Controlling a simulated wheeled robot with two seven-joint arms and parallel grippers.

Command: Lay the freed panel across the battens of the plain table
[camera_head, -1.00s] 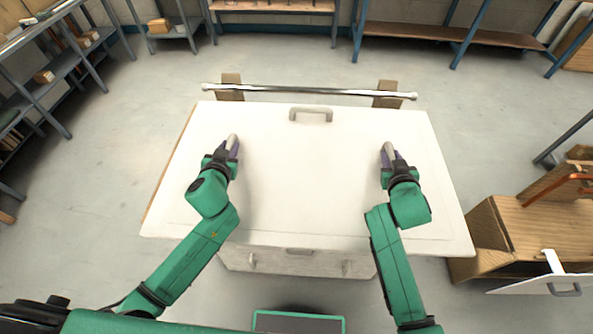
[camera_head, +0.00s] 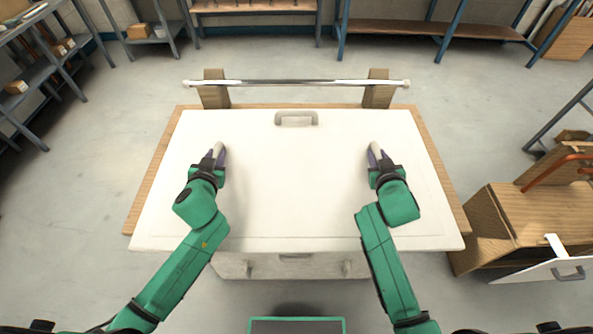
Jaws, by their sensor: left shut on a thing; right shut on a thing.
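The white panel (camera_head: 295,190) lies flat over the wooden table (camera_head: 150,185), whose edges show at the left, right and back. A grey handle (camera_head: 296,118) stands near the panel's far edge. My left gripper (camera_head: 217,152) is shut on a pale grip on the panel's left half. My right gripper (camera_head: 375,152) is shut on a matching grip on the right half. The panel hides the battens beneath it. I cannot tell whether it rests on them or hangs just above.
A chrome bar (camera_head: 290,83) spans two wooden blocks behind the panel. A wooden cabinet (camera_head: 505,225) with a white door (camera_head: 540,272) stands at right. A pale box front (camera_head: 295,267) shows below the panel's near edge. Shelving lines the walls; floor between is clear.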

